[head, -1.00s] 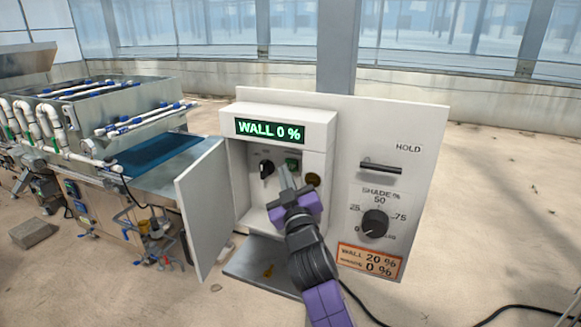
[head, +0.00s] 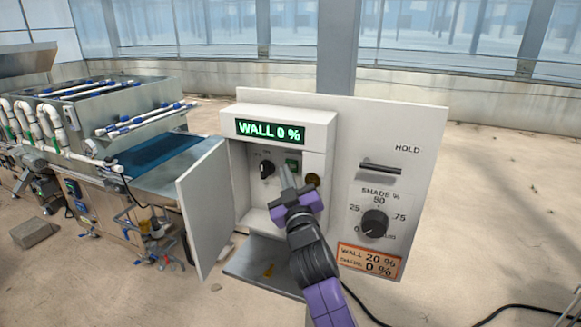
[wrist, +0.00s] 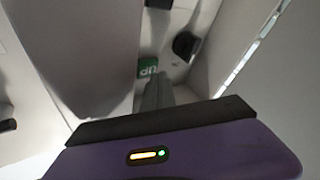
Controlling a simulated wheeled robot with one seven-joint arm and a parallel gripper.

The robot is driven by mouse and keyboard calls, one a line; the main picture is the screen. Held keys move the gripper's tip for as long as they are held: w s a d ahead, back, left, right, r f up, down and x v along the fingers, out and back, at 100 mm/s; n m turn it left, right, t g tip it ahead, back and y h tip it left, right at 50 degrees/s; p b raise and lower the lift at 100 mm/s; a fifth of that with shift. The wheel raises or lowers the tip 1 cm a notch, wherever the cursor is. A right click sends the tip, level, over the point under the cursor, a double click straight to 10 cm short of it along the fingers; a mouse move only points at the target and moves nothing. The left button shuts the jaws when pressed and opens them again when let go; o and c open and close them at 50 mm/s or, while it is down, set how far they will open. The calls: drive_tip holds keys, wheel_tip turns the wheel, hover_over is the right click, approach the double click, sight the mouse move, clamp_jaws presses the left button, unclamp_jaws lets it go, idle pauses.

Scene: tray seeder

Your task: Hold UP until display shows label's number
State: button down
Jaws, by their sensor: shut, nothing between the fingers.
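The display (head: 270,131) on the white control box reads "WALL 0 %". The orange-bordered label (head: 369,261) at the panel's lower right reads "WALL 20 %" with a "0 %" line below it. The green UP button (head: 291,166) is inside the open box; it also shows in the wrist view (wrist: 148,68). My gripper (head: 285,177) is shut and empty, its fingertips just below the UP button in the head view. In the wrist view the shut fingers (wrist: 155,92) point toward the button. I cannot tell whether they touch it.
A black knob (head: 267,170) sits left of the button and a brass round part (head: 312,181) right of it. The open door (head: 205,208) stands at the left. A HOLD slot with a bar (head: 380,169) and a SHADE % dial (head: 375,223) are on the right panel.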

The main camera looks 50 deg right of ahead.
drive_tip(key=shift+d+r+p, duration=0.3)
drive_tip(key=shift+d+r, duration=0.05)
drive_tip(key=shift+d, duration=0.3)
idle(0.5)
idle(0.7)
drive_tip(key=shift+d+f, duration=0.1)
drive_tip(key=shift+d, duration=0.05)
idle(3.4)
drive_tip(key=shift+s+d+f, duration=0.15)
drive_tip(key=shift+s+d, duration=0.05)
drive_tip(key=shift+s, duration=0.05)
drive_tip(key=shift+s+a+f+b, duration=0.1)
drive_tip(key=shift+s+a+b, duration=0.1)
drive_tip(key=shift+a+b, duration=0.55)
drive_tip(key=shift+s+a+b, duration=0.25)
drive_tip(key=shift+a+b, duration=0.3)
drive_tip(key=shift+a, duration=0.4)
drive_tip(key=shift+s+a+f+b, duration=0.1)
drive_tip(key=shift+s+a+b, duration=0.1)
drive_tip(key=shift+a+b, duration=0.55)
